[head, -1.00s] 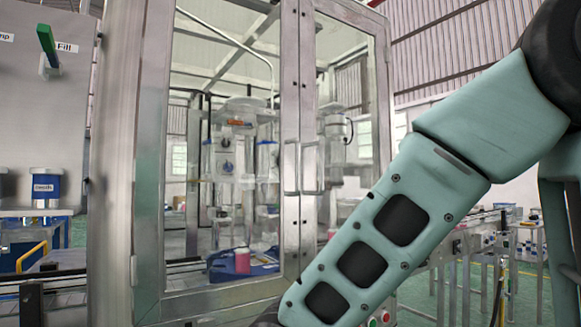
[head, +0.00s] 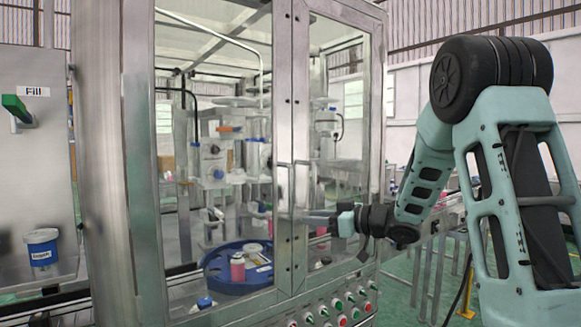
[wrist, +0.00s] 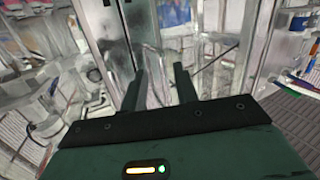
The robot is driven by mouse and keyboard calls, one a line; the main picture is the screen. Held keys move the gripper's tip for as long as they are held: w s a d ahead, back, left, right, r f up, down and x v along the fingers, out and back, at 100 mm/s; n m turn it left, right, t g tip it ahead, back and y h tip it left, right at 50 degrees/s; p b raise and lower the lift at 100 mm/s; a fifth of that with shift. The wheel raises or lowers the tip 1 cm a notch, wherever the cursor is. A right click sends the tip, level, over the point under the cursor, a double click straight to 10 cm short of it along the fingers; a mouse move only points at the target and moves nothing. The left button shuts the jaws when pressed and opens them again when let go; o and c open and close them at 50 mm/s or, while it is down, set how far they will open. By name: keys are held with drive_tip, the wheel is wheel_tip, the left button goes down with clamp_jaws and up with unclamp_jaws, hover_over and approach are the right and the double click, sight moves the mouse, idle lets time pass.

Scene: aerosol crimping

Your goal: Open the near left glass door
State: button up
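The near left glass door (head: 212,130) is a tall metal-framed pane on the front of the machine cabinet. It looks shut against the right glass door (head: 341,120). A slim bar handle (head: 283,187) stands on the left door's right edge, with a similar handle on the other door beside it. My gripper (head: 312,217) reaches in from the right, its fingers pointing left at the lower part of the handles. In the wrist view my gripper (wrist: 160,82) shows two fingers apart with a gap between them. Whether a handle lies between them is unclear.
Behind the glass are a blue round tray (head: 215,280) with a pink container and filling equipment. Buttons (head: 340,308) line the panel below the doors. A grey cabinet with a green lever (head: 16,107) stands at left. A conveyor runs behind my arm at right.

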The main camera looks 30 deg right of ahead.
drive_tip(key=s+d+r+n+y+p, duration=0.1)
drive_tip(key=s+d+r+y+p, duration=0.2)
drive_tip(key=s+d+r, duration=0.35)
drive_tip(key=p, duration=0.6)
hover_over(291, 218)
drive_tip(key=shift+w+d+f, duration=0.1)
drive_tip(key=shift+w+f, duration=0.2)
drive_tip(key=shift+f, duration=0.1)
clamp_jaws()
